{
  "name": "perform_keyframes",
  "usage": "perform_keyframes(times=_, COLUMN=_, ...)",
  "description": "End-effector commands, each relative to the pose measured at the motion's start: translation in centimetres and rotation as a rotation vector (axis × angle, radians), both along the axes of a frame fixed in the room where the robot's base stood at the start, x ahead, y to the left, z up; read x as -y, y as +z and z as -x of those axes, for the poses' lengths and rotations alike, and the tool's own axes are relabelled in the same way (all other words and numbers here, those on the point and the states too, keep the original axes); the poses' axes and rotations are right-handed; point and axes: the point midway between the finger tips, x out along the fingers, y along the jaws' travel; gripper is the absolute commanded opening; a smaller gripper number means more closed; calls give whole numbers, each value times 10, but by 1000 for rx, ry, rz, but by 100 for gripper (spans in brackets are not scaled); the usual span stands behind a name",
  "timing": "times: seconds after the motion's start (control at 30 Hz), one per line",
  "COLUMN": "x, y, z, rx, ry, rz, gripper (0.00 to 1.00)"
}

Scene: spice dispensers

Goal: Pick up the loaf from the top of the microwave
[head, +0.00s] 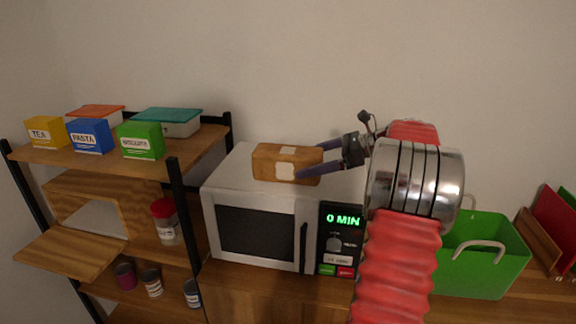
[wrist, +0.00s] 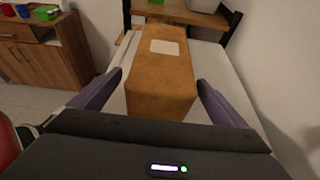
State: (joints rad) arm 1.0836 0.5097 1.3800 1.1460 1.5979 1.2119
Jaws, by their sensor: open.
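The brown loaf (head: 275,164) with a pale label lies on top of the white microwave (head: 226,185). My gripper (head: 309,160) reaches in from the right, with its two purple fingers at the loaf's right end. In the wrist view, the loaf (wrist: 160,72) lies lengthwise ahead, and its near end is between the open fingers (wrist: 158,95). A gap shows on either side of the loaf there. The microwave top (wrist: 222,72) shows beneath it. The loaf's underside is hidden.
A wooden shelf (head: 75,160) on the left holds yellow, blue and green boxes and lidded containers. A green basket (head: 485,262) stands right of the microwave. The wall is close behind. The microwave top is clear around the loaf.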

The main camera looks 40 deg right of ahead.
Motion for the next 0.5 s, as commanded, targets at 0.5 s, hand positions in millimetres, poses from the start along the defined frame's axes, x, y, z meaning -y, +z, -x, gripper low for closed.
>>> perform_keyframes(times=0.5, x=-27, y=-19, z=-36, rx=0, ry=1, rz=0, gripper=96)
